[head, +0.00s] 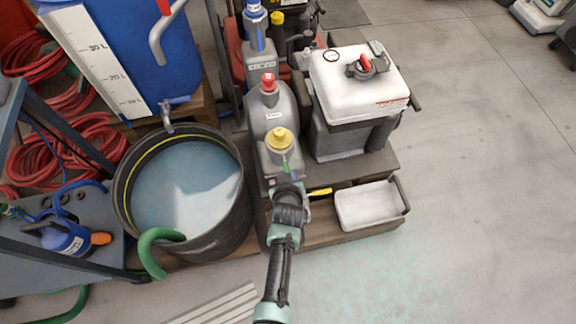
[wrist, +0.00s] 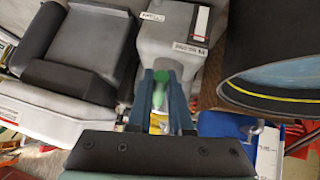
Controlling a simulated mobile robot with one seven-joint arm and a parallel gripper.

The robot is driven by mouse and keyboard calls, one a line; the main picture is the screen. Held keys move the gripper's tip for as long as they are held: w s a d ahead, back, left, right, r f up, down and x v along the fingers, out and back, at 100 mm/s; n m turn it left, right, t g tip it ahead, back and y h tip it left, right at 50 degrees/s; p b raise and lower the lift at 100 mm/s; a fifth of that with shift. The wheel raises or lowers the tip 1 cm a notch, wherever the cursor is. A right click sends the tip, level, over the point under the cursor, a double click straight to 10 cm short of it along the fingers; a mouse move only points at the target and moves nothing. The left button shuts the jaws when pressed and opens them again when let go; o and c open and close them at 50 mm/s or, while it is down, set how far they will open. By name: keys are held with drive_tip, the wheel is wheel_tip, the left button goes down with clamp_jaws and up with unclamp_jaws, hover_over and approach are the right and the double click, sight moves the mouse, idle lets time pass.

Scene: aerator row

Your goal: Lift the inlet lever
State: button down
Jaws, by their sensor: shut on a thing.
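My gripper (wrist: 162,84) has its two blue-grey fingers shut on a small green handle (wrist: 159,76), which shows between the fingertips in the wrist view. I cannot tell for sure that this handle is the inlet lever. In the head view my gripper (head: 287,172) is at the near end of the row of grey bottles, by the yellow-capped bottle (head: 281,140). There my wrist hides most of the grip and what the handle is joined to. A red lever (head: 366,62) sits on the lid of the white-topped unit (head: 335,92), apart from my gripper.
A dark round tub of water (head: 127,205) stands left of my arm, with a green hose (head: 150,255) over its rim. A red-capped bottle (head: 285,112) stands behind. A white tray (head: 370,207) is at right on the low platform. Floor at right is free.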

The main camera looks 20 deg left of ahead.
drive_tip(key=r+g+h+p, duration=0.1)
drive_tip(key=r+p, duration=0.1)
drive_tip(key=p, duration=0.1)
drive_tip(key=shift+s+d+g, duration=0.1)
drive_tip(key=shift+g, duration=0.3)
drive_tip(key=shift+r+n+g+h+p, duration=0.15)
drive_tip(key=shift+r+g+h+p, duration=0.2)
drive_tip(key=shift+g+h, duration=0.35)
drive_tip(key=shift+r+n+g+h+p, duration=0.15)
drive_tip(key=shift+r+g+h+p, duration=0.3)
drive_tip(key=shift+g, duration=0.45)
drive_tip(key=shift+f, duration=0.1)
drive_tip(key=c, duration=0.8)
unclamp_jaws()
drive_tip(key=shift+c, duration=0.2)
drive_tip(key=p+v, duration=0.6)
drive_tip(key=v, duration=0.7)
